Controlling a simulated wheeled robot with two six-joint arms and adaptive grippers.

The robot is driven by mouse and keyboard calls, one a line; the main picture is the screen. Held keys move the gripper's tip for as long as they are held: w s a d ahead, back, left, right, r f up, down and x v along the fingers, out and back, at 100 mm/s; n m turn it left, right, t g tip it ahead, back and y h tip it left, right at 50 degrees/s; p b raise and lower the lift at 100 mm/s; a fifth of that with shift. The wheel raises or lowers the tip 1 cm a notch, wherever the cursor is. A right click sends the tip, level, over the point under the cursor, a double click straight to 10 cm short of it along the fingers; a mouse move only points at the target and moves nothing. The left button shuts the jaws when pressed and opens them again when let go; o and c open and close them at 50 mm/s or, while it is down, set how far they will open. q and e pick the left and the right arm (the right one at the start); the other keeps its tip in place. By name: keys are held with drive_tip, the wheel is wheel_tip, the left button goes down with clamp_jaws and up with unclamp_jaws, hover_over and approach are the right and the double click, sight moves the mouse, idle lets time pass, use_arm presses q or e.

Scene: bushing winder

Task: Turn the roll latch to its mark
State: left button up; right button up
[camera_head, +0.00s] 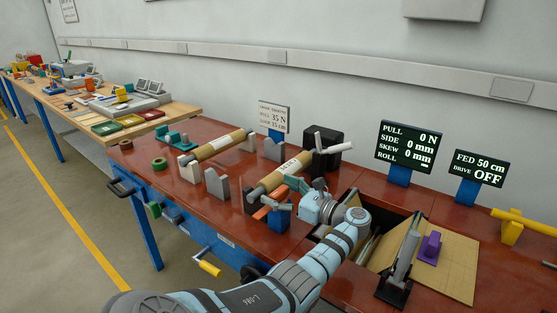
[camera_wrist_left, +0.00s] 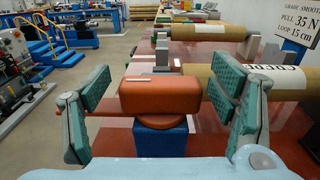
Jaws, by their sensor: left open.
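The roll latch, an orange block (camera_wrist_left: 160,97) with a short pale line on its top, sits on a blue post (camera_wrist_left: 160,137) in the left wrist view. My left gripper (camera_wrist_left: 165,108) is open, with one teal-padded finger on each side of the block. Gaps show between the block and both pads. In the head view my left gripper (camera_head: 290,197) is at the orange latch (camera_head: 264,212) and partly hides it. The matching mark is not clear in either view. My right gripper is not in view.
A brown roll (camera_head: 285,172) lies just behind the latch, and another roll (camera_head: 217,145) lies farther left. Grey notched stands (camera_head: 217,186) are near them. The display (camera_head: 408,147) reads PULL 0 N, SIDE 0 mm, SKEW 0 mm; its ROLL value is a dash. Another display (camera_head: 479,168) reads DRIVE OFF.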

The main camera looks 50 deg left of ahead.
use_arm(q)
drive_tip(key=v, duration=0.7)
drive_tip(key=shift+d, duration=0.2)
drive_tip(key=shift+a, duration=0.1)
